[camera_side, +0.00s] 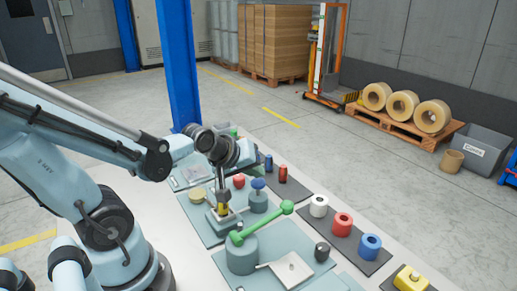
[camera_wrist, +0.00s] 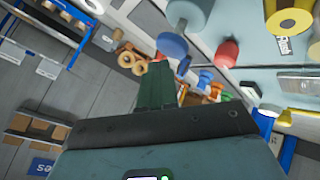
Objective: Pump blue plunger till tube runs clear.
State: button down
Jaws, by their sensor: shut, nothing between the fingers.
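The blue plunger (camera_side: 258,184) has a round blue head and stands on a grey-teal cylinder (camera_side: 258,202) on the bench panel. In the wrist view its blue head (camera_wrist: 172,46) shows just beyond my fingertips, slightly to their right, with the grey cylinder (camera_wrist: 188,13) behind it. My gripper (camera_side: 222,190) is shut and empty, pointing down to the left of the plunger in the side view. In the wrist view its dark green fingers (camera_wrist: 158,70) are together. They appear apart from the plunger. I cannot make out a clear tube in either view.
A red knob (camera_side: 239,181) stands close by the plunger, and a yellow piece (camera_side: 223,209) sits just below my gripper. A green lever (camera_side: 262,222) reaches up in front.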

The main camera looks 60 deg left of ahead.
aim_at(255, 183)
jog(key=shift+f, duration=1.35)
dwell(1.3)
jog(key=shift+r, duration=1.7)
jog(key=shift+r, duration=0.1)
jog(key=shift+r, duration=2.4)
jog(key=s+d+f+m+g+h, duration=0.2)
jog(key=d+m, duration=0.5)
jog(key=m, duration=0.4)
jog(key=shift+s+d, duration=0.25)
jog(key=shift+s, duration=0.55)
